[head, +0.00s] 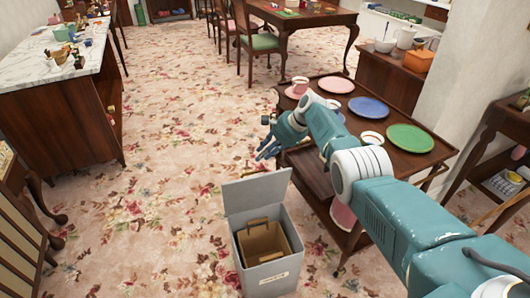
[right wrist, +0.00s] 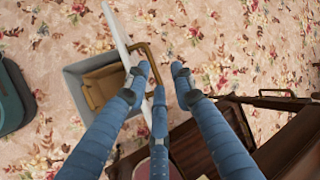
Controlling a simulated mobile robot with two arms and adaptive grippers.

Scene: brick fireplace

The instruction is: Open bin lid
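The grey bin (head: 265,268) stands on the floral carpet at the lower middle of the head view, with a brown bag-like liner (head: 264,243) inside. Its flat grey lid (head: 257,192) is raised, standing roughly upright at the bin's far side. My right gripper (head: 268,143) is above and beyond the lid, with its fingers spread and nothing between them. In the right wrist view, the bin (right wrist: 78,82) lies left of the fingers (right wrist: 160,76), and the lid (right wrist: 122,35) shows nearly edge-on, partly behind the left finger. Contact cannot be told. My left gripper is out of view.
A wooden serving cart (head: 375,158) with coloured plates stands close behind and right of the bin, partly hidden by my right arm. A marble-topped cabinet (head: 60,85) is at left. Open carpet (head: 150,220) lies left of the bin.

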